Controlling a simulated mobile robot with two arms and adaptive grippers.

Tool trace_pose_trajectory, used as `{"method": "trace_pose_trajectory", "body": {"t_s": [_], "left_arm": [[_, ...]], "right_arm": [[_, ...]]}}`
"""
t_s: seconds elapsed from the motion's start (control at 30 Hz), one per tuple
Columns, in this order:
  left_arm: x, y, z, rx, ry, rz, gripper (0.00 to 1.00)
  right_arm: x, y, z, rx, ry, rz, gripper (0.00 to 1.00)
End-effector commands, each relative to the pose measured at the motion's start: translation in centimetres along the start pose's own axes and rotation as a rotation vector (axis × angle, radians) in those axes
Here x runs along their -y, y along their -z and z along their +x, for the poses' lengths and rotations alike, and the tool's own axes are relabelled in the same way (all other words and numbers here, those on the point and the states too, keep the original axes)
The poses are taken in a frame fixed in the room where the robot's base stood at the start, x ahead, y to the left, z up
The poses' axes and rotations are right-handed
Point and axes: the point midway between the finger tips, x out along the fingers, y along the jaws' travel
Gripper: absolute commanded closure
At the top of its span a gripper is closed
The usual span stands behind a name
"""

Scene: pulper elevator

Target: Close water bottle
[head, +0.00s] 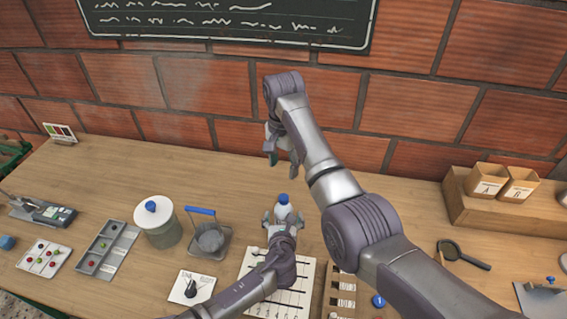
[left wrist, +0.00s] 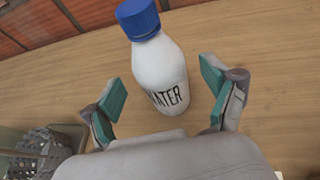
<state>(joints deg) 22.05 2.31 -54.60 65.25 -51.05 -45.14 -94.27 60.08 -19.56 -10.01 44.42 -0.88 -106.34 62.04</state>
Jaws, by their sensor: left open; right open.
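The water bottle (left wrist: 160,78) is white with dark lettering and stands upright on the table. Its blue cap (left wrist: 138,18) sits on the bottle's neck; in the head view the cap (head: 283,198) shows on top of the bottle (head: 284,212). My left gripper (left wrist: 165,98) is open, its teal-padded fingers on either side of the bottle's lower body with gaps visible; it also shows in the head view (head: 283,218). My right gripper (head: 272,155) is open, raised beyond the bottle near the brick wall, partly hidden by its own arm.
A lidded canister (head: 158,226) and a grey basket (head: 210,238) with a blue handle stand left of the bottle. A printed sheet (head: 258,268) lies in front. A magnifier (head: 450,250) and a wooden riser (head: 460,205) are at right. The table behind the bottle is clear.

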Motion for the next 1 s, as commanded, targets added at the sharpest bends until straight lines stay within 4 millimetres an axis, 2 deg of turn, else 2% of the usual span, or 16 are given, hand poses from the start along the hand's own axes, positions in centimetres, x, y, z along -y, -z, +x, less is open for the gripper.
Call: {"method": "trace_pose_trajectory", "body": {"t_s": [0.2, 0.4, 0.57, 1.0], "left_arm": [[0.0, 0.1, -3.9, -0.002, 0.002, -0.002, 0.14], [-0.1, 0.0, -6.1, -0.001, 0.0, -0.001, 0.14], [-0.1, 0.1, -6.7, -0.001, 0.0, 0.001, 0.14], [0.0, 0.0, -6.7, -0.001, 0.0, 0.001, 0.14]], "right_arm": [[0.0, 0.0, 0.0, 0.0, 0.0, 0.0, 0.42], [0.0, 0.0, 0.0, 0.0, 0.0, 0.0, 0.42], [0.0, 0.0, 0.0, 0.0, 0.0, 0.0, 0.42], [0.0, 0.0, 0.0, 0.0, 0.0, 0.0, 0.42]]}}
